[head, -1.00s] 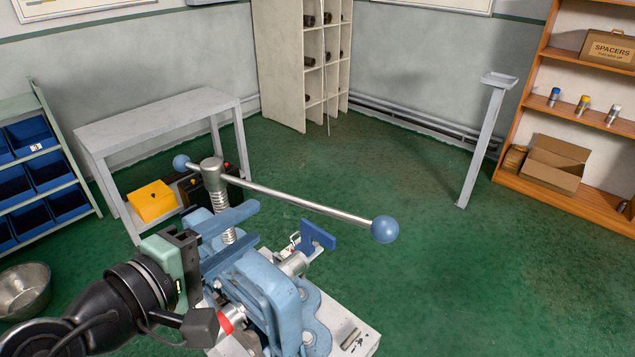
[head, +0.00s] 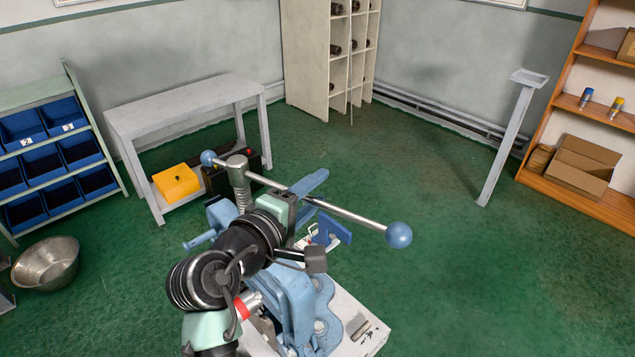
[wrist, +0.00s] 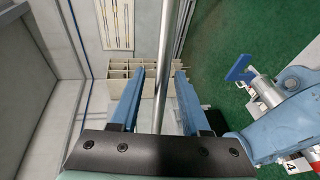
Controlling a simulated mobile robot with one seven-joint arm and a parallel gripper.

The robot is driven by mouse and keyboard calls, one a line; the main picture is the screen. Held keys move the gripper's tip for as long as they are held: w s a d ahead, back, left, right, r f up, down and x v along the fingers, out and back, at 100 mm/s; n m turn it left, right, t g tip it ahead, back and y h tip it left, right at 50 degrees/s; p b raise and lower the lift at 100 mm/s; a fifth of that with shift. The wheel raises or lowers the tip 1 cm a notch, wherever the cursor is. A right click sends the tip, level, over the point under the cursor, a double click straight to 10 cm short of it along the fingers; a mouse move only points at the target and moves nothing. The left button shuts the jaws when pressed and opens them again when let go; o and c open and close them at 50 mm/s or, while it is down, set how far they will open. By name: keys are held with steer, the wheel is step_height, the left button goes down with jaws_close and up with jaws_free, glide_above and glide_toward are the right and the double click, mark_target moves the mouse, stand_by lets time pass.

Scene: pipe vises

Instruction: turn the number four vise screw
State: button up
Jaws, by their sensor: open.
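The vise (head: 290,290) is a blue pipe vise on a light base plate, partly hidden behind my arm. A label with a 4 (wrist: 291,166) shows beside it in the wrist view. Its upright screw (head: 238,185) carries a long steel cross bar (head: 345,213) with a blue ball (head: 399,235) at the near right end and another (head: 208,158) at the far left. My gripper (head: 318,190) is open at the bar, right of the screw head. In the wrist view the bar (wrist: 164,60) runs between the two blue fingers, with a gap on each side.
A grey table (head: 185,105) with a yellow box (head: 176,181) on its lower shelf stands behind left. Blue bins (head: 45,160) and a metal bowl (head: 46,263) are at the left. A grey post stand (head: 507,140) stands at the right; green floor is clear before it.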

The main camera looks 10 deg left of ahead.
steer(key=shift+w+d+f, duration=0.1)
steer(key=shift+w+d, duration=0.1)
steer(key=shift+w, duration=0.2)
jaws_close()
stand_by(1.3)
